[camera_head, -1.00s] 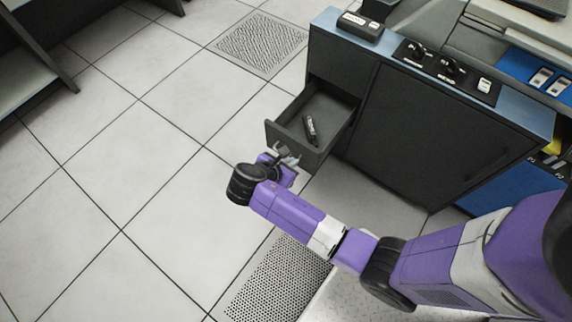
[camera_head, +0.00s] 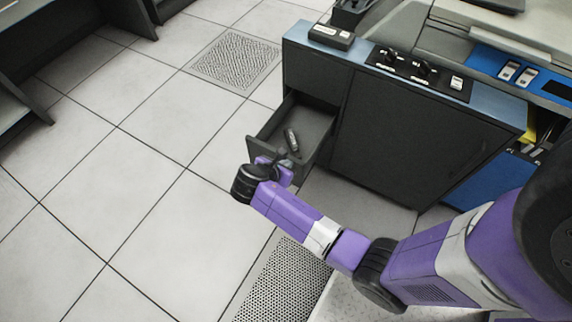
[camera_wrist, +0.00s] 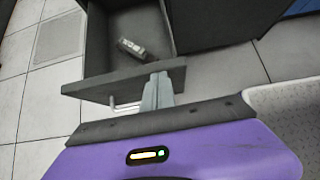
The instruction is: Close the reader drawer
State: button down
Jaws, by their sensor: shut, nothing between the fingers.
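The reader drawer (camera_head: 262,148) stands pulled open from the dark cabinet in the head view. A small dark object (camera_head: 291,140) lies inside it, and it also shows in the wrist view (camera_wrist: 134,49). In the wrist view the drawer front (camera_wrist: 125,82) has a pale bar handle (camera_wrist: 122,104) on its outer face. My gripper (camera_wrist: 160,82) is shut and empty, with its fingers just right of the handle and at the drawer front. Whether the fingertips touch the front cannot be told. In the head view my wrist hides most of the fingers.
The dark cabinet (camera_head: 410,135) has a blue-grey top with a small box (camera_head: 331,36) and a knob panel (camera_head: 418,70). Open tiled floor (camera_head: 130,220) lies to the left. Perforated floor panels (camera_head: 236,62) show behind and in front.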

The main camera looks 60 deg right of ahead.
jog(key=d+p, duration=0.2)
jog(key=d, duration=2.2)
jog(key=shift+w+d+p, duration=0.15)
jog(key=shift+w+p, duration=0.25)
jog(key=shift+w, duration=0.05)
